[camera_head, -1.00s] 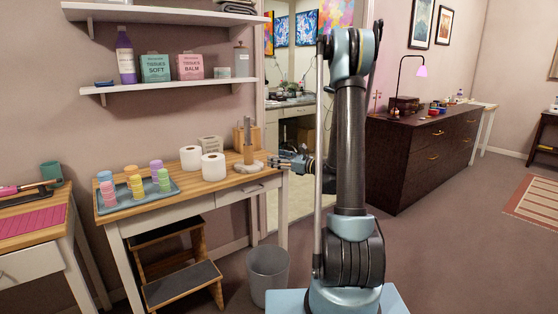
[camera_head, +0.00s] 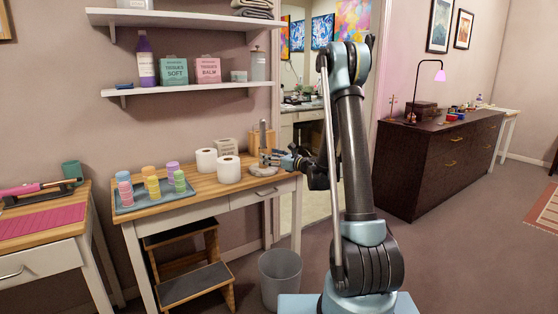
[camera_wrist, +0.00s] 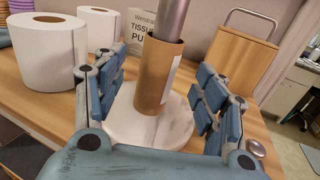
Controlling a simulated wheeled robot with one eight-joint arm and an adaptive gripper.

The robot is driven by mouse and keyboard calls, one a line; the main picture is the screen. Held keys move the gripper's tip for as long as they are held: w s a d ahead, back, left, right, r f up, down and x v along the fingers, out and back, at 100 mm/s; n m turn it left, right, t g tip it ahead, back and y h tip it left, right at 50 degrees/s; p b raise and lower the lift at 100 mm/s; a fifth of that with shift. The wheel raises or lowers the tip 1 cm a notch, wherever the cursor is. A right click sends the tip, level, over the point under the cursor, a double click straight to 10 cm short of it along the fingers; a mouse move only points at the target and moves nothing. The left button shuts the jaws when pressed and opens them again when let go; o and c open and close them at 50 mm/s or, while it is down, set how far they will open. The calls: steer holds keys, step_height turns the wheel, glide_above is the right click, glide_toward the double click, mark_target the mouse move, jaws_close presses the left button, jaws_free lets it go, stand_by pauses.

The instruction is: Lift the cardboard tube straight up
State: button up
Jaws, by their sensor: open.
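The brown cardboard tube (camera_wrist: 159,75) stands upright around a grey metal post (camera_wrist: 171,18) on a round white marble base (camera_wrist: 150,129). In the head view the post (camera_head: 263,134) rises from the base on the wooden table, and the tube is hard to make out beside my gripper. My gripper (camera_wrist: 160,92) is open, with one blue finger on each side of the tube. Gaps show between the fingers and the tube in the wrist view. In the head view my gripper (camera_head: 276,157) reaches the post from the right.
Two white toilet rolls (camera_head: 228,169) stand left of the base, with a tissue box (camera_wrist: 142,25) behind. A wooden box with a handle (camera_wrist: 240,60) stands behind right. A tray (camera_head: 128,206) of coloured rolls sits at the table's left. A shelf (camera_head: 185,88) hangs above.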

steer(key=shift+x, duration=2.2)
steer(key=shift+c, duration=0.6)
steer(key=c, duration=1)
